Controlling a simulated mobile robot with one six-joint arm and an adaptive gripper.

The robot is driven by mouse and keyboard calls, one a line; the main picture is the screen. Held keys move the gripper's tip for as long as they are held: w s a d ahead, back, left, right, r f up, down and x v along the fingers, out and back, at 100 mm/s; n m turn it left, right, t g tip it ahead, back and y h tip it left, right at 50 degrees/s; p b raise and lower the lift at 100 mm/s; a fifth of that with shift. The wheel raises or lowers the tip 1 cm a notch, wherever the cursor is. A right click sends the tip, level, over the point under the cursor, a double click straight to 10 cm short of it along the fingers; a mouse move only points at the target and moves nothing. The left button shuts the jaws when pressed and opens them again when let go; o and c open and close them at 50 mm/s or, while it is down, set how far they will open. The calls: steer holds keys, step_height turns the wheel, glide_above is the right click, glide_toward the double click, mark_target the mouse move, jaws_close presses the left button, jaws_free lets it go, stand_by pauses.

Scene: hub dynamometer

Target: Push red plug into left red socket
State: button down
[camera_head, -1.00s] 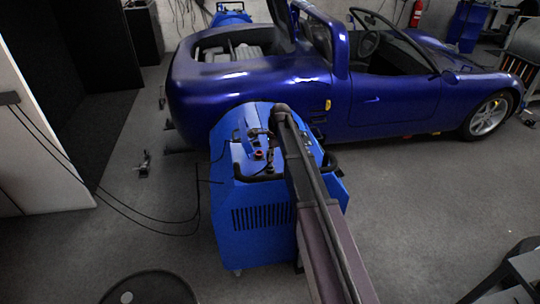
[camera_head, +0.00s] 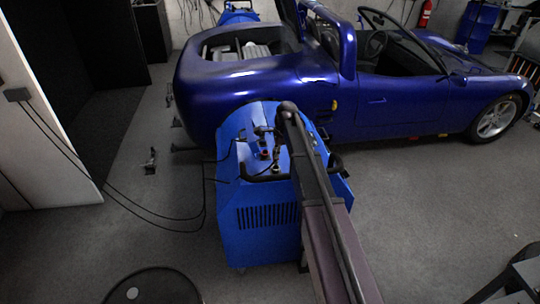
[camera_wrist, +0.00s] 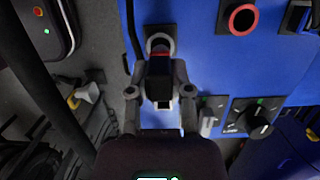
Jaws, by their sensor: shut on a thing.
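My gripper (camera_wrist: 160,92) is shut on a black plug (camera_wrist: 160,68) with a red band at its far end, seen in the wrist view. The plug's far end points at a grey round fitting (camera_wrist: 159,38) on the blue machine panel (camera_wrist: 200,60); I cannot tell whether it is seated in it, and the plug hides most of the fitting. A red ring with a dark centre (camera_wrist: 242,19) is to the right on the same panel. In the head view, my arm reaches over the blue machine (camera_head: 262,245), and the plug is too small to make out.
A black rotary knob (camera_wrist: 252,117) is at the right of the panel. Black cables (camera_head: 150,216) run across the floor to the machine. A blue car (camera_head: 360,105) stands close behind it. Open floor lies to the right.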

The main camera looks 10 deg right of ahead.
steer(key=shift+w, duration=0.1)
steer(key=w+a, duration=0.3)
steer(key=w, duration=0.7)
stand_by(1.6)
steer(key=shift+f, duration=0.15)
stand_by(0.3)
steer(key=shift+f+b, duration=0.3)
steer(key=shift+b, duration=0.2)
steer(key=shift+f+b, duration=1.45)
stand_by(0.5)
steer(key=shift+c, duration=2.3)
jaws_free()
